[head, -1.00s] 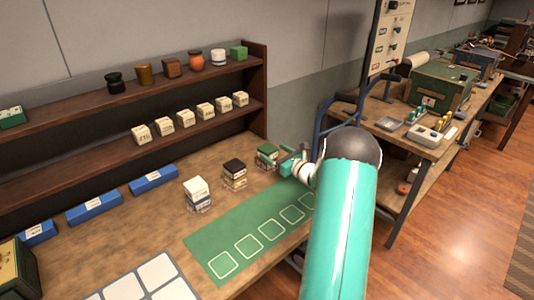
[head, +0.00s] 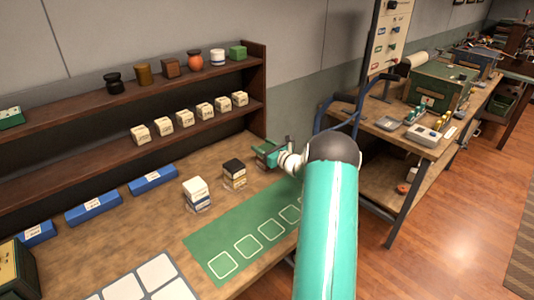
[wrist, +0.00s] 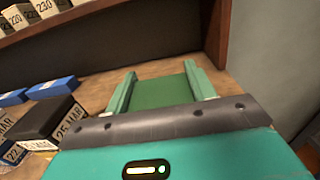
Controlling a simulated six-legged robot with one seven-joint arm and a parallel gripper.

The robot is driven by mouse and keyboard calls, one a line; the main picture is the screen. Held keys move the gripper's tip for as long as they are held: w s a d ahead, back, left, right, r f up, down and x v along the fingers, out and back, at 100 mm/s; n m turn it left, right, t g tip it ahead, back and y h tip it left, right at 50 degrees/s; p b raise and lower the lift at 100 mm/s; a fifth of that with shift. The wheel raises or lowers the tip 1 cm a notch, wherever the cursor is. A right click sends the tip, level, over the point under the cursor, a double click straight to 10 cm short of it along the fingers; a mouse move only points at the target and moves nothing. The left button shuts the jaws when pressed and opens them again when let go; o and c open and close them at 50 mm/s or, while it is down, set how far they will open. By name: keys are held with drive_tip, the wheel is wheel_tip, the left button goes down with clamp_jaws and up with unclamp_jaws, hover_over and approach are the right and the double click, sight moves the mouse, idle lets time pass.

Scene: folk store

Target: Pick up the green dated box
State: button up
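The green dated box stands on the wooden table at the back, right of a black-topped dated box (head: 234,172). In the head view it is mostly hidden behind my gripper (head: 272,152). In the wrist view the green top of the box (wrist: 160,92) lies between the two teal fingers of my gripper (wrist: 161,78). The fingers are spread, one on each side of the box. I cannot tell whether they touch it. Its date label is not visible.
A white-topped box (head: 197,192) stands left of the black-topped one. A green mat (head: 215,241) with outlined squares lies in front. The shelf unit (head: 259,100) rises behind, with its end panel close to my gripper. Blue blocks (head: 153,180) lie at left.

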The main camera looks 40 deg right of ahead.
drive_tip(key=shift+c, duration=0.8)
drive_tip(key=shift+r, duration=0.1)
